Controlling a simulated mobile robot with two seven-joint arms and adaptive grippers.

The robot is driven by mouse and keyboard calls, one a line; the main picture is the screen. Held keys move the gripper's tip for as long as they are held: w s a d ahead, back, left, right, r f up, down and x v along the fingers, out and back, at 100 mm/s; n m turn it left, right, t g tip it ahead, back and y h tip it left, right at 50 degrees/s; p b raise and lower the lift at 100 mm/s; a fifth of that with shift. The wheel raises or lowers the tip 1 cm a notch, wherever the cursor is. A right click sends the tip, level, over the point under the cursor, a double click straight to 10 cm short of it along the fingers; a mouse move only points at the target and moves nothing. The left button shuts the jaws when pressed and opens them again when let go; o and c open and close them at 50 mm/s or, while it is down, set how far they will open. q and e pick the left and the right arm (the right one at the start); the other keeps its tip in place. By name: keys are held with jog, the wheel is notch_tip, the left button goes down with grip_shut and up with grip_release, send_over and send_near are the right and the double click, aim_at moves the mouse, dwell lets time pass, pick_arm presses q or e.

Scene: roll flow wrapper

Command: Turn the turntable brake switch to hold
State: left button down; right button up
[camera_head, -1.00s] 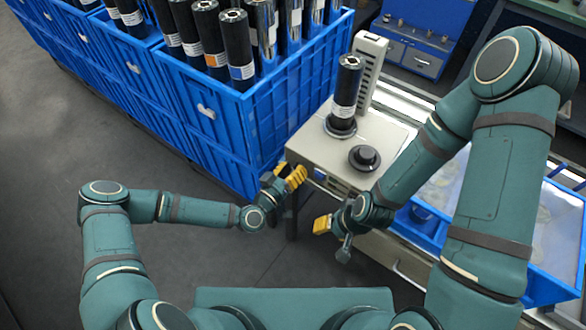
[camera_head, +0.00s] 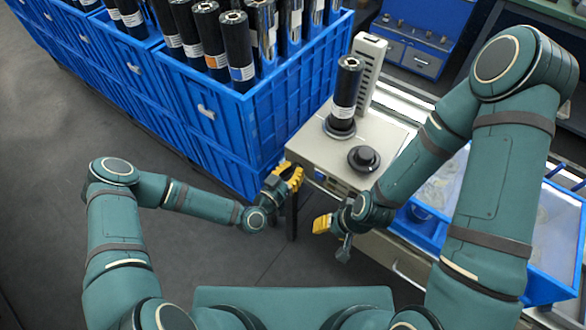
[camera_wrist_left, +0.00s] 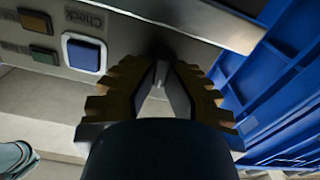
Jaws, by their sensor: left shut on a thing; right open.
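The brake switch (camera_wrist_left: 161,73) shows in the left wrist view as a small grey lever on the machine's front panel. My left gripper (camera_head: 290,177) is at the front left corner of the beige machine (camera_head: 368,140). Its yellow fingers are closed around the lever (camera_wrist_left: 160,85) in the left wrist view. The fingers and shadow hide the switch's base and any position marks. My right gripper (camera_head: 333,236) is open and empty, low in front of the machine.
A blue button (camera_wrist_left: 84,55) labelled Check sits beside smaller green and orange buttons. A black roll (camera_head: 346,90) stands upright on the machine, behind a black knob (camera_head: 364,158). A blue crate (camera_head: 215,125) of rolls stands close to the left.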

pick_arm(q)
jog(key=m, duration=0.3)
jog(key=shift+d+r+m, duration=0.15)
jog(key=shift+m, duration=0.25)
jog(key=shift+s+d+m, duration=0.1)
jog(key=shift+m, duration=1.8)
jog(key=c, duration=1)
grip_release()
jog(key=v, duration=1.2)
